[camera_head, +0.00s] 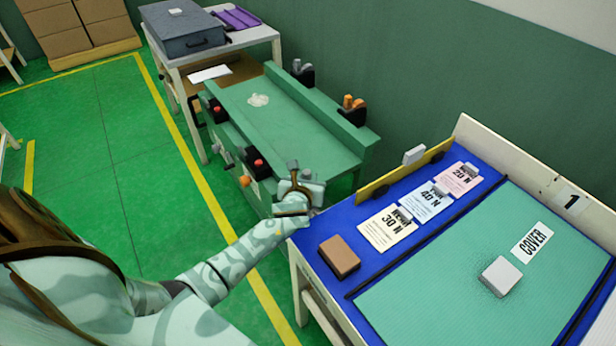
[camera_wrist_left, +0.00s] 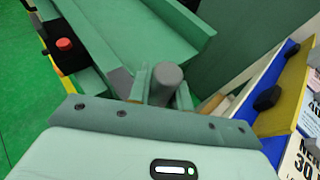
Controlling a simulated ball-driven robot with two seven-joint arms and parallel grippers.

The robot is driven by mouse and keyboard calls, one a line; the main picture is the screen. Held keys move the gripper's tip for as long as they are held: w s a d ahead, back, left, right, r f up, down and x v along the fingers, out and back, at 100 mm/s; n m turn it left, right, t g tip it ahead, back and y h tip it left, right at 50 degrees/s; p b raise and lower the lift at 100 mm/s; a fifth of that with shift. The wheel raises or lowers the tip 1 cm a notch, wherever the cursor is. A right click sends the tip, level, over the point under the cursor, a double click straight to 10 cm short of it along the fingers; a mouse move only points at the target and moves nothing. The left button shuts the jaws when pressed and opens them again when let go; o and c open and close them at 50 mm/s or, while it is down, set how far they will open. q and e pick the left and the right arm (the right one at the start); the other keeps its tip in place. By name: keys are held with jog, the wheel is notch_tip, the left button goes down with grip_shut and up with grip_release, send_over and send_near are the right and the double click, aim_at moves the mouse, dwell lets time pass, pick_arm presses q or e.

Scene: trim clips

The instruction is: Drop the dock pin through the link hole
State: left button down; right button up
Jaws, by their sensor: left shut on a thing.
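My left gripper (camera_head: 296,187) is at the near right corner of the green bench, just left of the blue-topped table. In the left wrist view its two fingers (camera_wrist_left: 163,92) are shut on a grey round pin (camera_wrist_left: 167,80), the dock pin by its look. The pin's top (camera_head: 293,165) also shows above the gripper in the head view. Its lower end is hidden. A grey flat piece (camera_wrist_left: 120,82) shows left of the fingers in the left wrist view; I cannot tell if it is the link. No link hole shows. My right gripper is not in view.
The green bench (camera_head: 280,125) has red buttons (camera_head: 258,163) and black and orange clamps (camera_head: 352,108) along its sides. The blue-topped table (camera_head: 366,272) at right carries cards, a brown block (camera_head: 339,256) and a white block (camera_head: 501,276). Green floor (camera_head: 115,130) at left is clear.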

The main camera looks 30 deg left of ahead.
pick_arm(q)
jog(key=shift+f+b, duration=1.4)
jog(key=shift+f, duration=0.75)
jog(key=c, duration=1.2)
grip_release()
jog(key=shift+s, duration=0.1)
jog(key=p+v, duration=0.3)
jog(key=v, duration=0.3)
jog(key=p+v, duration=0.3)
jog(key=v, duration=0.6)
jog(key=shift+s+d+r, duration=0.1)
jog(key=shift+d, duration=0.05)
jog(key=shift+s+d+r, duration=0.15)
jog(key=shift+s+r, duration=0.05)
jog(key=shift+s, duration=0.2)
